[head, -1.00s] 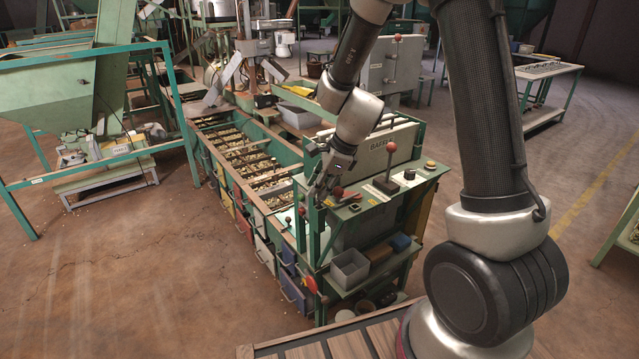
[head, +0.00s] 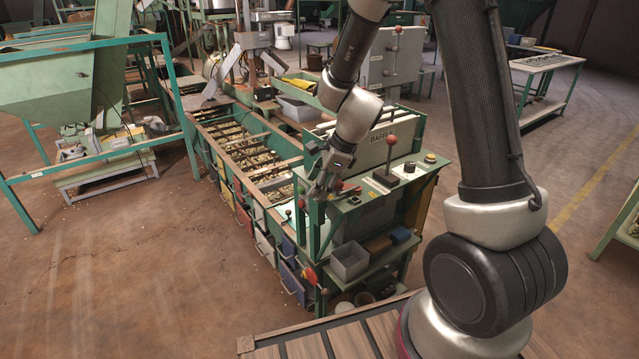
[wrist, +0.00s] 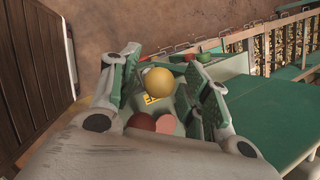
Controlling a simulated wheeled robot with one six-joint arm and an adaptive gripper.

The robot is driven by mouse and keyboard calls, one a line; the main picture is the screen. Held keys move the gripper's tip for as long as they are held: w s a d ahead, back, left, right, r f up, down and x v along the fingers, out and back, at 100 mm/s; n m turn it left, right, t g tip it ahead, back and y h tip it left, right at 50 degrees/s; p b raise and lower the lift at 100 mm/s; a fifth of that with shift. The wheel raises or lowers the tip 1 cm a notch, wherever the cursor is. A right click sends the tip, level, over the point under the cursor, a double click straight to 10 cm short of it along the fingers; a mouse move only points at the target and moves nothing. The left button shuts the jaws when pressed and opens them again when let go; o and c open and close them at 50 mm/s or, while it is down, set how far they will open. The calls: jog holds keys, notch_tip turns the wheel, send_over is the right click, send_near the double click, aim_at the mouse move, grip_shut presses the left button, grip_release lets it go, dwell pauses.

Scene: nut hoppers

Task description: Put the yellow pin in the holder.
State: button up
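The yellow pin shows in the wrist view as a round yellow ball head (wrist: 158,81); its shank is hidden below the head. My gripper (wrist: 168,62) is open, with one finger on each side of the yellow head and visible gaps between. In the head view my gripper (head: 323,184) is low over the near left corner of the green bench, and I cannot make out the yellow pin there. I cannot clearly make out the holder. A small yellow label (wrist: 152,99) lies just below the head on a pale green surface.
A red-knobbed lever (head: 391,140) stands right of my gripper. A grey bin (head: 349,261) is on the lower shelf. Nut hoppers (head: 245,155) stretch away behind; open floor lies left.

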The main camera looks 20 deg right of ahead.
jog(key=v, duration=1.2)
dwell(0.5)
